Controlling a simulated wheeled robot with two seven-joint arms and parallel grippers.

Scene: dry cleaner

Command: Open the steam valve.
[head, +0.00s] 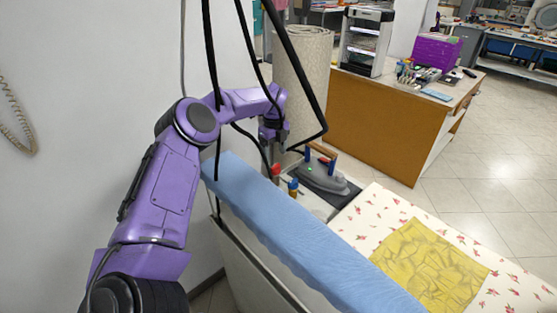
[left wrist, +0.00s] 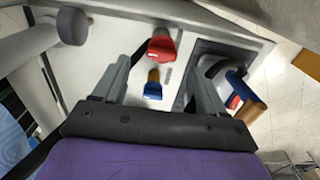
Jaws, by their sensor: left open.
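Two small valve-like handles stand on the pale panel at the end of the ironing table. One is red (head: 276,170) and also shows in the left wrist view (left wrist: 161,45). The other is blue with a brass-coloured stem (head: 293,186) and also shows in the left wrist view (left wrist: 153,88). I cannot tell from a label which is the steam valve. My left gripper (head: 276,146) is above the panel, apart from the handles. In the left wrist view its open fingers (left wrist: 164,62) frame both handles, with nothing held. My right gripper is out of view.
An iron (head: 328,178) rests in a dark recess beside the handles. A blue padded board (head: 300,235) runs towards me, next to a floral cover with a yellow cloth (head: 432,265). Dark hoses (head: 297,70) hang close to my left arm. A white wall is at left.

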